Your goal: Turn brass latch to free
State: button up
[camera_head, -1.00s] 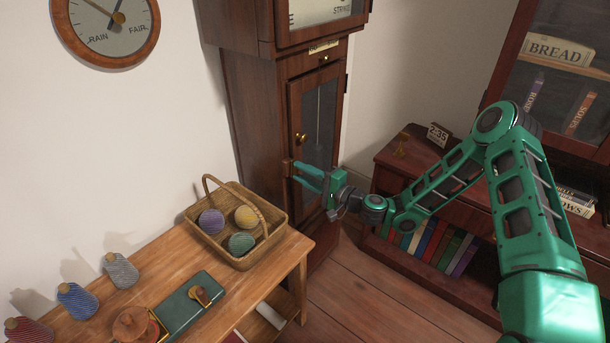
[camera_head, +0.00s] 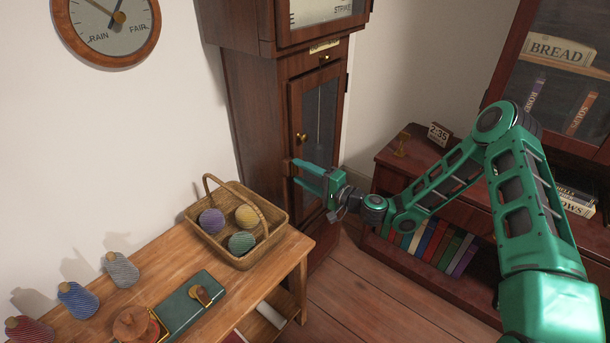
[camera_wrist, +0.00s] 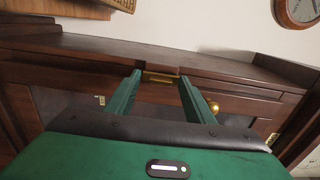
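The tall dark wooden clock case (camera_head: 252,120) has a narrow glazed door (camera_head: 318,112) with a round brass knob (camera_head: 301,137); the knob also shows in the wrist view (camera_wrist: 213,107). My gripper (camera_head: 294,171) is at the door's left edge, below the knob, with its fingers apart. In the wrist view, a small brass latch (camera_wrist: 160,77) lies between the fingertips (camera_wrist: 160,76), its length along the door edge. Whether the fingers touch it I cannot tell. In the head view, the fingers largely hide the latch.
A wooden table (camera_head: 283,262) at left holds a wicker basket (camera_head: 262,252) with yarn balls, a green book (camera_head: 182,312) and several wrapped bobbins. A low dark bookcase (camera_head: 400,172) stands right, behind my arm. Plank floor (camera_head: 345,292) is clear between.

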jog(key=shift+d, duration=0.15)
jog(key=shift+s+d, duration=0.2)
jog(key=shift+d, duration=0.1)
jog(key=v, duration=0.9)
jog(key=shift+s+d, duration=0.3)
